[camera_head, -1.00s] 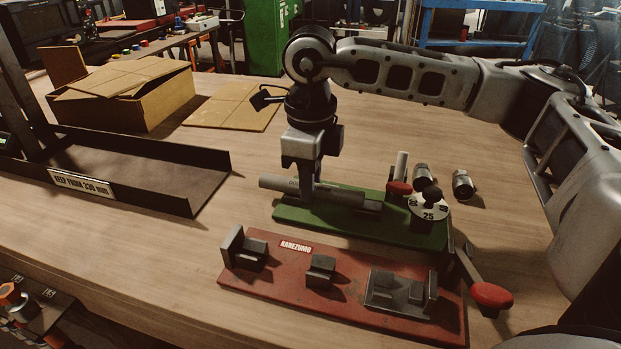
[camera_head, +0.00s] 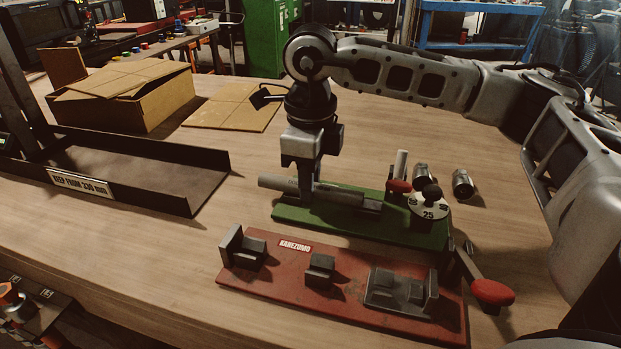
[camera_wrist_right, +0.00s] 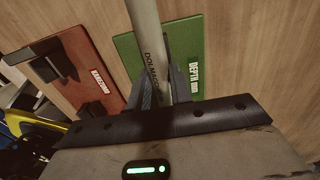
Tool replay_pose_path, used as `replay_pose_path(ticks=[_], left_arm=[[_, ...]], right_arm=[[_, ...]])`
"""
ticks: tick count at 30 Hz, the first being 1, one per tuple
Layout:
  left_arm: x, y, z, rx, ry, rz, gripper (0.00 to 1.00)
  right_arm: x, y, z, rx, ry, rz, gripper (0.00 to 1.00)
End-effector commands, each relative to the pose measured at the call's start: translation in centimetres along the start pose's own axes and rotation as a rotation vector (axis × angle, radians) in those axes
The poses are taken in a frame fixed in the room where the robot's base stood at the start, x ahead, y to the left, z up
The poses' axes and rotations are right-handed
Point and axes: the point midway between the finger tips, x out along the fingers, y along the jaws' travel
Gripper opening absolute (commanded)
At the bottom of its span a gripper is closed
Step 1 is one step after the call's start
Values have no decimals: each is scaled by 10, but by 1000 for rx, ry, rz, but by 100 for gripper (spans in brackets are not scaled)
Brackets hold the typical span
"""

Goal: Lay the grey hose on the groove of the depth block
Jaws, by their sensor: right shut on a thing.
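The grey hose (camera_head: 340,195) lies roughly level, left to right, over the green depth block (camera_head: 405,232). My right gripper (camera_head: 305,192) points down and is shut on the hose near its middle. The hose's left end sticks out past the block's left edge. Its right end is near a dark low piece on the block; I cannot tell whether it touches the groove, which is hidden. In the right wrist view the hose (camera_wrist_right: 148,30) runs up between the fingers (camera_wrist_right: 162,85), over the green depth block (camera_wrist_right: 188,32). My left gripper is not in view.
A red base (camera_head: 265,283) with dark blocks and a red-knobbed lever (camera_head: 492,292) stands in front. A round dial marked 25 (camera_head: 429,206) sits at the depth block's right end. Metal fittings (camera_head: 463,184) stand behind it. A dark tray (camera_head: 140,180) and cardboard box (camera_head: 130,105) are left.

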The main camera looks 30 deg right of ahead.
Motion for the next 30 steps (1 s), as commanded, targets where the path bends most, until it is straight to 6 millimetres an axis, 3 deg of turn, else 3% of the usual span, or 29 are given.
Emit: replay_pose_path(ticks=[1, 5, 6, 8, 20, 30], left_arm=[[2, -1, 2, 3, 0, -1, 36], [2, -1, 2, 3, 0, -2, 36], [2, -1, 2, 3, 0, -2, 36], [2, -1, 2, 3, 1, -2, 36], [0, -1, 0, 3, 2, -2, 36], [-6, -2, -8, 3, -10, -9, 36]], right_arm=[[9, 3, -2, -2, 18, 11, 0], [9, 3, -2, -2, 18, 11, 0], [9, 3, -2, -3, 18, 11, 32], [9, 4, -2, -4, 18, 12, 47], [3, 2, -1, -2, 11, 7, 47], [-21, 1, -1, -1, 9, 6, 47]])
